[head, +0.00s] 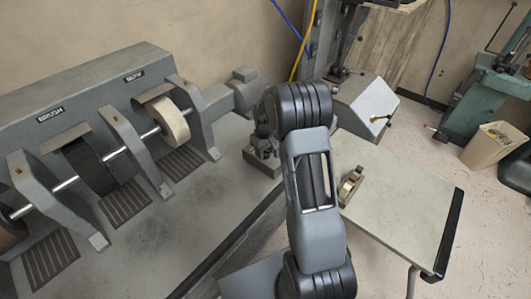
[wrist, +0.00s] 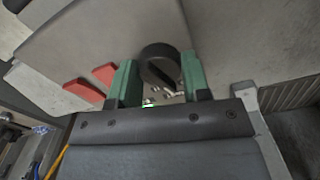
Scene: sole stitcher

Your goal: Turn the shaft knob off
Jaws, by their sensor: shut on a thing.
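The shaft knob (wrist: 158,52) is a dark, round knob with a raised ridge across its face, set on a light grey panel in the wrist view. The ridge lies at a slant, from upper left to lower right. My gripper (wrist: 160,64) has its two green fingers on either side of the knob and is shut on it. In the head view my arm hides the knob and most of the gripper, which is beside a small grey box (head: 262,162) at the bench end.
Two red pieces (wrist: 84,90) lie left of the fingers. In the head view, the grinding machine (head: 90,85) with its wheels and shaft stands left. A bin (head: 490,150) stands farther right.

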